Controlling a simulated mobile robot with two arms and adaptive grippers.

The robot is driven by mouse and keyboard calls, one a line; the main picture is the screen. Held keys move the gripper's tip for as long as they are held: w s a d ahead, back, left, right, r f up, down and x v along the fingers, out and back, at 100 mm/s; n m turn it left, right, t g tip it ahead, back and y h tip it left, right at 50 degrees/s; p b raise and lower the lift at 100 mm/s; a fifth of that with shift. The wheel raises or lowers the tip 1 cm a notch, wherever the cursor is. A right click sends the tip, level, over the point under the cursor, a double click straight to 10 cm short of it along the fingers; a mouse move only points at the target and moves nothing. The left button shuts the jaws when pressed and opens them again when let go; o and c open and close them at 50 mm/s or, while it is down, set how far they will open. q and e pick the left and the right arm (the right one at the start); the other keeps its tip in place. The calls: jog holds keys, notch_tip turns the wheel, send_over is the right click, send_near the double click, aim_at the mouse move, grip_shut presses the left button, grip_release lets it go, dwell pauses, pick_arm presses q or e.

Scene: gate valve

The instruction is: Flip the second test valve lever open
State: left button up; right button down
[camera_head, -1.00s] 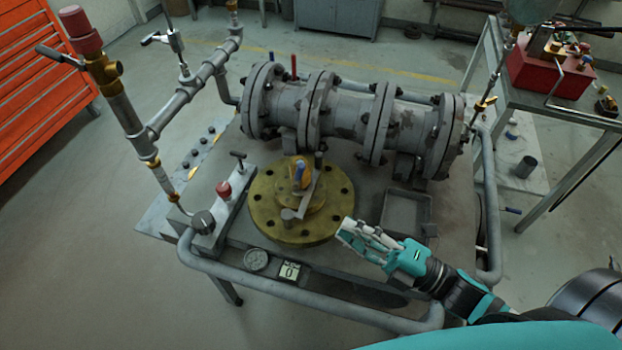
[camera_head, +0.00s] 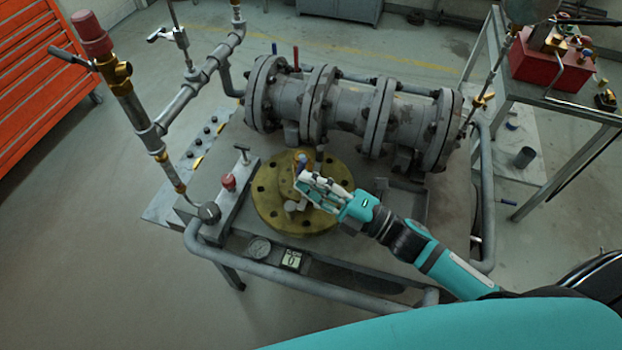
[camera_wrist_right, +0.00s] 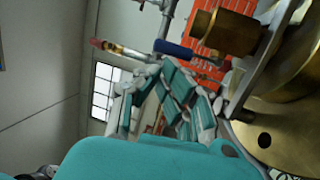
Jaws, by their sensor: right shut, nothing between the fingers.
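A brass flange (camera_head: 268,218) with bolt holes lies on the bench top, and a brass valve with a blue lever (camera_head: 302,160) stands on it. The blue lever also shows in the wrist view (camera_wrist_right: 174,49), beside a brass fitting (camera_wrist_right: 228,32). My right gripper (camera_head: 304,182) is shut and empty over the flange, just in front of the blue lever; I cannot tell whether they touch. It partly hides the valve. A red lever (camera_head: 296,56) and another blue lever (camera_head: 274,49) stand behind the grey pipe. Which lever counts as second is unclear. My left gripper is out of view.
A large flanged grey pipe (camera_head: 348,107) lies behind the brass flange. A pipe riser with a red cap (camera_head: 93,33) stands at the left. A tubular rail (camera_head: 330,297), a gauge (camera_head: 258,248) and a display (camera_head: 291,259) are along the front.

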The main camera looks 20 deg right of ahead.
jog(key=shift+r, duration=0.1)
jog(key=p, duration=0.2)
jog(key=w+r+g+p, duration=0.1)
jog(key=p, duration=0.1)
jog(key=shift+w+a+h, duration=0.1)
jog(key=shift+a+h, duration=0.2)
jog(key=shift+w+a+f, duration=0.1)
jog(key=shift+w+a, duration=0.05)
jog(key=shift+a, duration=0.05)
jog(key=shift+f, duration=0.1)
